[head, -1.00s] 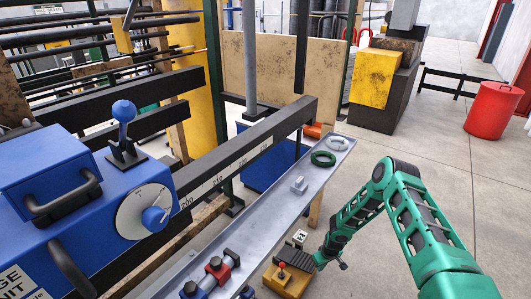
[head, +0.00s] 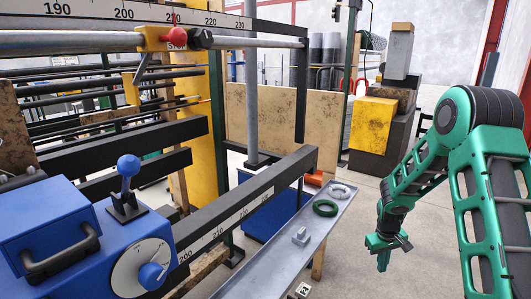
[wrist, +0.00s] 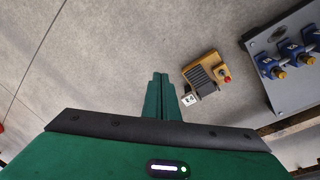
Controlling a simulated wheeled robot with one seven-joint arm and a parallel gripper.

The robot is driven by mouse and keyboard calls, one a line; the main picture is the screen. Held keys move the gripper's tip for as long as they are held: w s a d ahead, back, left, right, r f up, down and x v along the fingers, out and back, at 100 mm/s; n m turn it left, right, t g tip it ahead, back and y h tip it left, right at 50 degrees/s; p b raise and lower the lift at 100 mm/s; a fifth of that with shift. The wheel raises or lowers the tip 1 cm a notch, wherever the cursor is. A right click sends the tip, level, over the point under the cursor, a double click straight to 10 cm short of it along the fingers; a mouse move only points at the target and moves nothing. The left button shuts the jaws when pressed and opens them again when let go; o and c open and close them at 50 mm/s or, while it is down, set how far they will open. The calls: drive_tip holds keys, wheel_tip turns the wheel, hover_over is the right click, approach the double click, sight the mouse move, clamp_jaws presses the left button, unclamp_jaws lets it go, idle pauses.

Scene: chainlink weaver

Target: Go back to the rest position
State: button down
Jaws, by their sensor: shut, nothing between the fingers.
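My gripper (head: 383,262) hangs from my green arm at the right of the head view, pointing down over the concrete floor, to the right of the grey tray (head: 262,262). In the wrist view my gripper (wrist: 160,80) shows its green fingers together, with nothing between them. Below it is bare floor. A yellow-orange box with a red knob (wrist: 207,75) stands to the right of the fingers in the wrist view, apart from them.
A blue machine with a blue-knobbed lever (head: 128,166) stands left. A yellow block (head: 373,124) stands behind.

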drive_tip(key=s+d+r+m, duration=0.2)
drive_tip(key=s+r, duration=0.7)
drive_tip(key=r, duration=0.1)
drive_tip(key=s+d+r+m, duration=0.2)
drive_tip(key=s+r, duration=0.7)
drive_tip(key=r, duration=0.2)
drive_tip(key=s+a+r+m+y, duration=0.1)
drive_tip(key=s+a+r+m, duration=0.1)
drive_tip(key=s, duration=0.8)
drive_tip(key=s+a+r+m, duration=0.2)
drive_tip(key=s+r, duration=0.1)
drive_tip(key=s, duration=0.8)
drive_tip(key=shift+s+a+r+g+y, duration=0.15)
drive_tip(key=shift+s+a+g+y, duration=0.05)
drive_tip(key=shift+g+y, duration=0.2)
drive_tip(key=shift+w+f, duration=0.25)
drive_tip(key=shift+w, duration=0.35)
